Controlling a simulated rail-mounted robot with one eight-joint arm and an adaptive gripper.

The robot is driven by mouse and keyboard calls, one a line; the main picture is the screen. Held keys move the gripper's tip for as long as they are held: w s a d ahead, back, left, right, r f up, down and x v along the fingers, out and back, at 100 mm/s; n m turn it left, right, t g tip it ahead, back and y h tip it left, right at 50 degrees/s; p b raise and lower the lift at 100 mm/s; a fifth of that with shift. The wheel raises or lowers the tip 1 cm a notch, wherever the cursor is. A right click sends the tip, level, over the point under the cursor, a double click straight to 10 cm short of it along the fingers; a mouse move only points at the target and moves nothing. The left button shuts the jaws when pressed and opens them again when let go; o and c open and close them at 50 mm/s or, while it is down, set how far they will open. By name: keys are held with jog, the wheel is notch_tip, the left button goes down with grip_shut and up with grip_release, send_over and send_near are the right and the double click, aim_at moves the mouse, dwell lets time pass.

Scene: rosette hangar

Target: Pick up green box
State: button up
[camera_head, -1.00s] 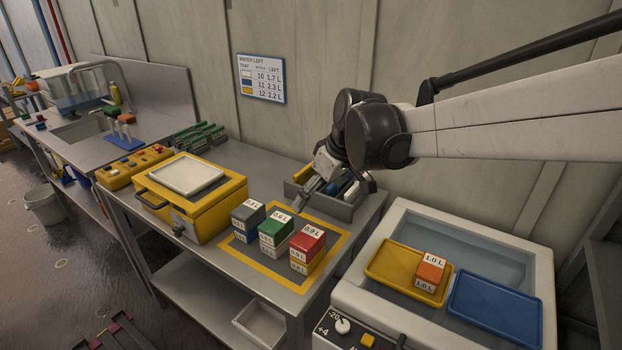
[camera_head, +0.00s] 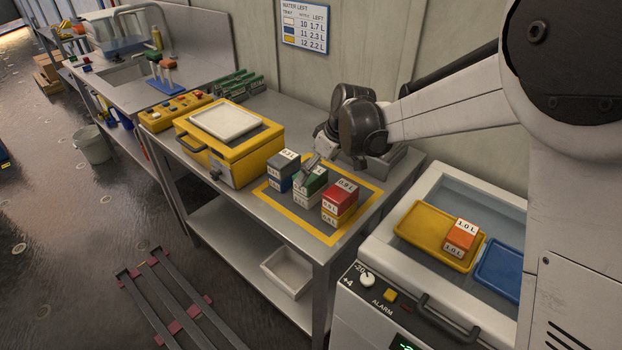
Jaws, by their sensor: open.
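The green box (camera_head: 317,184) sits on top of a white box (camera_head: 306,199) in the middle of three short stacks on the steel bench. To its left is a grey box (camera_head: 284,163) over a blue one. To its right is a red box (camera_head: 339,196) over a yellow one. My gripper (camera_head: 311,164) is open, with its fingers at the upper back edge of the green box, covering part of it. I cannot tell whether the fingers touch the box or stand just above it.
A yellow frame (camera_head: 341,236) on the bench surrounds the stacks. A yellow case (camera_head: 246,160) stands to the left. At the right, an open chest holds a yellow tray (camera_head: 411,232) with an orange box (camera_head: 462,234), and a blue tray (camera_head: 496,272).

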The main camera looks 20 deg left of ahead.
aim_at(313, 174)
jog(key=shift+x, duration=2.7)
jog(key=shift+a, duration=0.15)
jog(key=shift+c, duration=0.2)
jog(key=c, duration=1.2)
